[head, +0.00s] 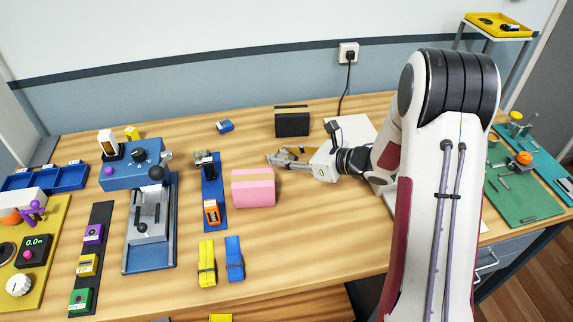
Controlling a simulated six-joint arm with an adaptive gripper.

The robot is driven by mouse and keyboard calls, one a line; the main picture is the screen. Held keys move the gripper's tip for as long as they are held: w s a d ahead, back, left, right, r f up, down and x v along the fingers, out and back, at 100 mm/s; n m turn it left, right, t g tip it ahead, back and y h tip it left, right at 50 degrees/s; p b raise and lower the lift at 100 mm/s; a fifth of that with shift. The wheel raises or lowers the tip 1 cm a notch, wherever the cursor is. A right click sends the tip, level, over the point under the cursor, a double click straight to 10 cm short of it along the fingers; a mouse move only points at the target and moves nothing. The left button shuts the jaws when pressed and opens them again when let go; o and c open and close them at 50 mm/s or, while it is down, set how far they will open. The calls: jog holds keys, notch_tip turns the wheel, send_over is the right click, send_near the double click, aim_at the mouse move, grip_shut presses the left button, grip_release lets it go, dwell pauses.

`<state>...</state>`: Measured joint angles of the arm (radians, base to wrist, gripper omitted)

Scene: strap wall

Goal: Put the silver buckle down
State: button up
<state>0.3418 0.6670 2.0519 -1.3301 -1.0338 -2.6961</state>
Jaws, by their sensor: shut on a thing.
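My gripper (277,158) reaches in from the right, low over the middle of the table (310,225), behind and to the right of a pink block. It is shut on a small grey metallic piece at its fingertips, which I take to be the silver buckle. The fingers hide much of the piece, and its outline is too small to make out. I cannot tell whether it touches the table.
The pink block (253,188) stands close in front. A black box (292,122) stands behind. A blue strip (213,185), a blue clamp fixture (150,225), and yellow (207,263) and blue (235,258) straps lie left. Wood right of the pink block is clear.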

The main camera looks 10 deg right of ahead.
jog(key=shift+r, duration=1.25)
jog(key=shift+w, duration=0.1)
jog(key=w+d+m+t+h, duration=0.2)
jog(key=w+d+m+h, duration=0.2)
jog(key=w+d, duration=0.5)
jog(key=w+d+r+m+t+h, duration=0.1)
jog(key=w+d+m+t+h, duration=0.1)
jog(key=w+d+m+h, duration=0.3)
jog(key=w+d, duration=0.4)
jog(key=d, duration=0.7)
jog(key=shift+w+d+r+h, duration=0.15)
jog(key=shift+w+d+h, duration=0.1)
jog(key=shift+d+h, duration=0.1)
send_over(348, 127)
jog(key=shift+f, duration=3.1)
jog(key=shift+f, duration=1.9)
